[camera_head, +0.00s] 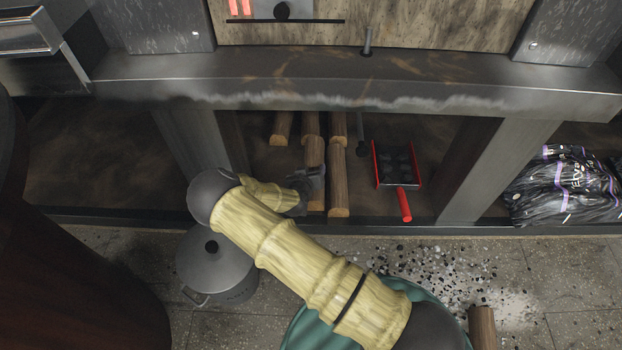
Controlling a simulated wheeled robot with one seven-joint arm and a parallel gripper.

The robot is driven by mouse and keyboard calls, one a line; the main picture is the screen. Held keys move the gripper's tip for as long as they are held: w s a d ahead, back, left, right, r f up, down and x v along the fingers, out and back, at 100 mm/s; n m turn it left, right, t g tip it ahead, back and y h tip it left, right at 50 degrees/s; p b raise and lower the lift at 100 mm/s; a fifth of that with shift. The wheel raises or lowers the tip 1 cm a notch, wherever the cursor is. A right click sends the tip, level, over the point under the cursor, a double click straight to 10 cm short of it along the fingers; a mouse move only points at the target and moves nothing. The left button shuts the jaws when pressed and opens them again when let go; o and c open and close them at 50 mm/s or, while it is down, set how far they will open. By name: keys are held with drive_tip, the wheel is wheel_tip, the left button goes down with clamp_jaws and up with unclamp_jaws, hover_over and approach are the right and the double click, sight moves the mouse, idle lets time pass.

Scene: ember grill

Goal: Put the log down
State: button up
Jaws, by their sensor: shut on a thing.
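My gripper (312,181) is at the end of my arm in its yellow sleeve, reaching into the low shelf under the grill. It is shut on a brown log (314,155), whose near end shows just below the jaws. The held log lies lengthwise, close beside another log (338,180) on its right. Whether it touches the shelf floor or that neighbour cannot be told from this view. My wrist and jaws hide part of its left side.
More logs (281,127) lie farther back. A red-edged pan of coals (398,165) stands to the right, beyond a bare gap. The counter edge (360,85) overhangs the shelf. A lidded pot (215,265), a loose log (482,326) and scattered coals occupy the floor.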

drive_tip(key=shift+w+r, duration=0.1)
wheel_tip(320, 180, down, 4)
drive_tip(key=shift+r+b, duration=0.1)
drive_tip(key=shift+b, duration=1.15)
drive_tip(key=o, duration=1.8)
drive_tip(key=shift+c, duration=0.2)
drive_tip(key=shift+s, duration=0.2)
drive_tip(key=p+v, duration=0.6)
drive_tip(key=v, duration=0.5)
drive_tip(key=shift+s+a+r, duration=0.1)
drive_tip(key=shift+s+r, duration=0.15)
drive_tip(key=shift+s, duration=0.05)
